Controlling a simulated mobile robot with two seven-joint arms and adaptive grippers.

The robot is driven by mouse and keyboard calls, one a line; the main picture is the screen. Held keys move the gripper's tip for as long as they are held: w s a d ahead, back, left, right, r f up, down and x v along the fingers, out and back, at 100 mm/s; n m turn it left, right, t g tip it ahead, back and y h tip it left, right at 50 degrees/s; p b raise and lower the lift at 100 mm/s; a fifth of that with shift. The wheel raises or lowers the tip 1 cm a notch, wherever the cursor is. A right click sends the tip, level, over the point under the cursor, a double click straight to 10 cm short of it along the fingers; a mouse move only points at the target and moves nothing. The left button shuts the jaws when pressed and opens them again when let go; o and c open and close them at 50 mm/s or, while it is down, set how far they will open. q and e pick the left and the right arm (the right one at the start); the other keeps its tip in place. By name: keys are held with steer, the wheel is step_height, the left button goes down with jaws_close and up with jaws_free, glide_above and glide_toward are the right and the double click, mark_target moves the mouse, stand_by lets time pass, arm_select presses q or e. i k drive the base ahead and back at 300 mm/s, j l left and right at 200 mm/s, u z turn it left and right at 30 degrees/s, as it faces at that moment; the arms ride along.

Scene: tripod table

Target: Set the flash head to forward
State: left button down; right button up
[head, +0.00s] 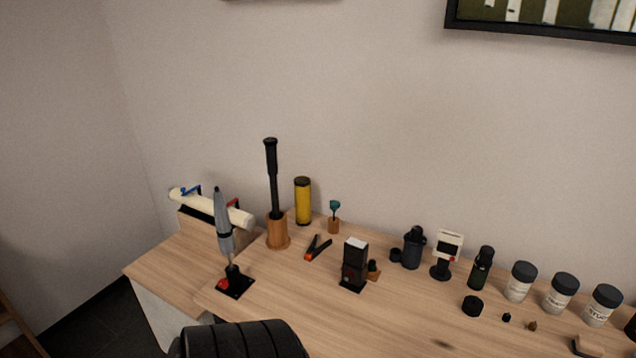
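A black flash unit (354,272) stands upright on a flat black foot near the middle of the table in the head view. Its head (356,246) is at the top, with a pale, near-white panel facing upward. A small red mark shows low on the front of its body. Neither of my grippers is in view, and nothing is touching the flash.
The wooden table (415,318) is clear in front of the flash. Orange-tipped pliers-like tool (317,248) lies left of it; a dark bottle (412,248) and small white-faced device (447,254) stand right. A grey tool (225,228) stands further left.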

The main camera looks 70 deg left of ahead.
mark_target(355, 252)
steer(key=j+u, duration=0.1)
steer(key=u, duration=1.75)
steer(key=k+j, duration=0.05)
steer(key=j, duration=0.05)
